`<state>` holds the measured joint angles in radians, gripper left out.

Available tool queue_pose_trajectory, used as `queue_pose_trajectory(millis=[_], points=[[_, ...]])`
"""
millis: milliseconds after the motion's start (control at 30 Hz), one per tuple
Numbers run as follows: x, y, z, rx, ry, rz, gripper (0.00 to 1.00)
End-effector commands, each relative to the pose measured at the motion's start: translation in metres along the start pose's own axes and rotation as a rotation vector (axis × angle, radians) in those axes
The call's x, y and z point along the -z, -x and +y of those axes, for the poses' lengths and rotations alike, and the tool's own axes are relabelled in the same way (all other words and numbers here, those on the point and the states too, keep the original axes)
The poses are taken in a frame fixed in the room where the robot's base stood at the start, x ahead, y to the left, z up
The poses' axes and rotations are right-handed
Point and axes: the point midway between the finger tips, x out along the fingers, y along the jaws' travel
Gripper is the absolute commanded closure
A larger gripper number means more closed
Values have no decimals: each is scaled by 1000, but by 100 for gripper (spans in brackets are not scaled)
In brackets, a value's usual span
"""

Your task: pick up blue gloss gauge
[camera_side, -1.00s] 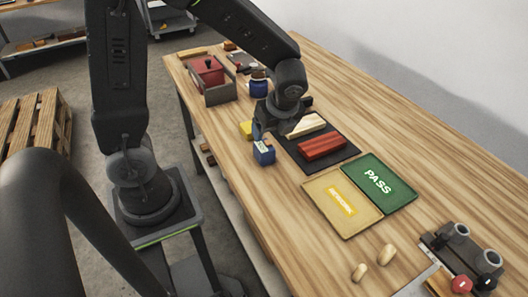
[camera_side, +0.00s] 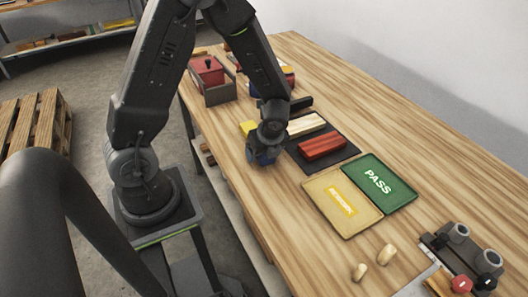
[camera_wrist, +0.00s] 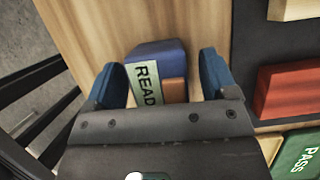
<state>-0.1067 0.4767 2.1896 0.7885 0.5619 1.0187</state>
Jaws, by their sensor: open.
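The blue gloss gauge (camera_wrist: 157,50) is a small blue block with a pale label reading "READ" and an orange-brown patch. In the wrist view it sits between the two blue fingers of my gripper (camera_wrist: 161,82). The fingers are open, one on each side, with a visible gap to the gauge. In the side view my gripper (camera_side: 264,156) is low over the near edge of the table and hides most of the gauge.
A black mat (camera_side: 342,153) with a red block (camera_side: 321,146) and a cream block (camera_side: 306,125) lies right of my gripper. The green PASS tray (camera_side: 398,207) and a yellow tray (camera_side: 350,228) are nearer.

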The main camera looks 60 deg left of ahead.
Motion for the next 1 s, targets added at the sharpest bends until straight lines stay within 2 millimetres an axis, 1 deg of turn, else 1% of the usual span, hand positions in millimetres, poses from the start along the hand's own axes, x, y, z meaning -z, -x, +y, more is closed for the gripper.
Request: queue_pose_trajectory(millis=[200, 833, 867, 1000], points=[[0, 0, 0, 1, 0, 0, 22], [0, 0, 0, 1, 0, -1, 83], [0, 0, -1, 2, 0, -1, 84], [0, 0, -1, 2, 0, -1, 84]])
